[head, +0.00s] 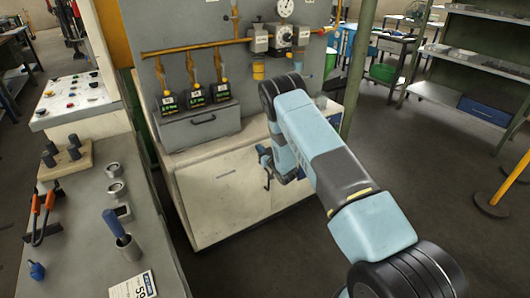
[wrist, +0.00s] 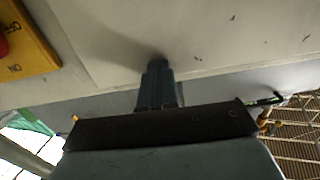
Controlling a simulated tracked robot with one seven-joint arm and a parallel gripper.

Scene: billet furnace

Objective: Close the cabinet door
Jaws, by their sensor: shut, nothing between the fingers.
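The cream cabinet (head: 212,213) stands in the middle of the head view, below a grey wall panel. Its front carries a small label. I cannot tell from here how far its door stands open. My gripper (head: 266,163) is at the right part of the cabinet front, partly hidden by my own arm. In the wrist view my gripper (wrist: 158,68) is shut and empty. Its fingertips point at a cream panel (wrist: 200,35) and are at or very close to its surface; I cannot tell whether they touch.
A yellow switch plate (wrist: 28,40) is at the wrist view's upper left. A bench (head: 85,245) with tools stands left. A yellow post (head: 510,180) stands right; floor between is clear.

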